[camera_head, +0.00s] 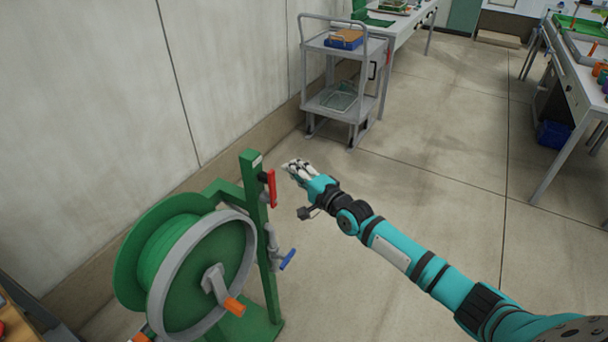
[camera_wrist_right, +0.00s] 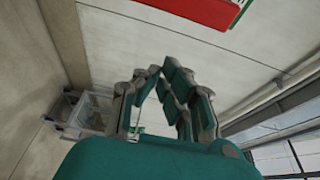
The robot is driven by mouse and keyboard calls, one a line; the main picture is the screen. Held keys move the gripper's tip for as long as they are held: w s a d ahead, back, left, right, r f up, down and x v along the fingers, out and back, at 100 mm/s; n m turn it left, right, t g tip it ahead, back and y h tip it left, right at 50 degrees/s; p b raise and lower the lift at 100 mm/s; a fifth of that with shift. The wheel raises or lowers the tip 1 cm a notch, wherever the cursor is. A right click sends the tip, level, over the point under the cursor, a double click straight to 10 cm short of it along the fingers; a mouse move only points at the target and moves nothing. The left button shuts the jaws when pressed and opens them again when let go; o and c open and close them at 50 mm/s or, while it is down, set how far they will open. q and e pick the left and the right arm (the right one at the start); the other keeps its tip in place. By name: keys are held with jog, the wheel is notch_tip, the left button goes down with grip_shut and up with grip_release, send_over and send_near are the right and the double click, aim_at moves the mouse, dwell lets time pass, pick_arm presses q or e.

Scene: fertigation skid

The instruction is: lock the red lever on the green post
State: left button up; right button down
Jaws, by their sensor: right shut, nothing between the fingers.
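The green post (camera_head: 263,240) stands beside the hose reel. The red lever (camera_head: 272,188) is on its right side near the top, lying roughly upright along the post. My right gripper (camera_head: 291,166) is just right of the lever and slightly above its middle in the head view, with a small visible gap. Its fingers are shut and empty, and they also show in the right wrist view (camera_wrist_right: 160,78). A red surface (camera_wrist_right: 208,8) crosses the top of that view, apart from the fingers; I cannot tell for certain that it is the lever. My left gripper is not in view.
A blue-handled valve (camera_head: 287,260) sits lower on the post. The green hose reel (camera_head: 195,265), with an orange crank grip (camera_head: 233,306), stands left of the post. A grey cart (camera_head: 342,100) stands by the wall behind. The floor to the right is open.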

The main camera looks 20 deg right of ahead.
pick_arm(q)
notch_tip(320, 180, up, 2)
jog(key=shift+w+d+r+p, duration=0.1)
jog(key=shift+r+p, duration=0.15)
jog(key=shift+p, duration=0.45)
pick_arm(e)
jog(key=s+a, duration=0.2)
jog(key=shift+s+a, duration=0.15)
jog(key=shift+a, duration=0.2)
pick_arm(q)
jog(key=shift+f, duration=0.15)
pick_arm(e)
jog(key=shift+s+a, duration=0.1)
